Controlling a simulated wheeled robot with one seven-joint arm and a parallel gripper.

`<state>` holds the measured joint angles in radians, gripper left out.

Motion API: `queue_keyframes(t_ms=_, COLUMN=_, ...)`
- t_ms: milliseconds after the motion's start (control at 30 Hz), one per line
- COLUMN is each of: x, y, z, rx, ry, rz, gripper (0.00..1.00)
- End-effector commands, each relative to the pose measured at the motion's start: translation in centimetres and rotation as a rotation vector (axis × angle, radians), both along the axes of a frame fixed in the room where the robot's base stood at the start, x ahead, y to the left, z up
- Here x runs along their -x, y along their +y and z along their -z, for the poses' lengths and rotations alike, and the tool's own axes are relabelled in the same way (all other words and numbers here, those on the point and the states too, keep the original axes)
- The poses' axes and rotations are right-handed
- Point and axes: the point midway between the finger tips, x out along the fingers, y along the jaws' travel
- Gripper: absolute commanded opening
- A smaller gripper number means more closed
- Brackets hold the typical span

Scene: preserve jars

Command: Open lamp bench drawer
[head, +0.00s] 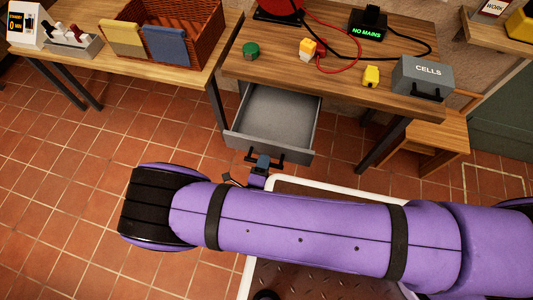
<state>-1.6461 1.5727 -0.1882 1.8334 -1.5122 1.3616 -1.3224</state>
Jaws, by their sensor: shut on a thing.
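The lamp bench (330,72) is a wooden table at the top centre of the head view. Its grey drawer (277,112) is pulled well out under the left part of the bench top, and its bare inside shows from above. A dark bar handle (277,157) is on the drawer front. My gripper (262,162) is at the left part of this handle and shut on it. My purple arm hides part of the gripper and the floor below it.
On the bench stand a green knob-like object (250,49), a yellow-white block (308,49), a yellow piece (371,77), a grey CELLS box (424,77) and a NO MAINS display (368,26). A second table with a wicker basket (200,50) stands left. Tiled floor (80,200) is clear at left.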

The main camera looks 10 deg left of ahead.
Motion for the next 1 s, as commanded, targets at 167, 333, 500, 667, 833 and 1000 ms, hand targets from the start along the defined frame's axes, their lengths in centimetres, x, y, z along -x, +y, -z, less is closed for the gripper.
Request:
queue_keyframes(t_ms=167, x=0.17, y=0.0, z=0.05, rx=0.001, ry=0.001, rz=-0.001, gripper=0.0)
queue_keyframes(t_ms=333, x=0.14, y=-0.01, z=0.06, rx=0.001, ry=0.002, rz=-0.001, gripper=0.0)
queue_keyframes(t_ms=500, x=0.12, y=-0.01, z=0.05, rx=0.001, ry=0.001, rz=-0.001, gripper=0.41)
queue_keyframes(t_ms=667, x=0.1, y=-0.01, z=0.03, rx=0.0, ry=0.001, rz=-0.001, gripper=0.41)
queue_keyframes(t_ms=833, x=0.13, y=-0.1, z=0.02, rx=0.0, ry=0.001, rz=0.001, gripper=0.41)
queue_keyframes(t_ms=1000, x=0.32, y=-0.49, z=0.03, rx=0.001, ry=0.001, rz=0.006, gripper=0.41)
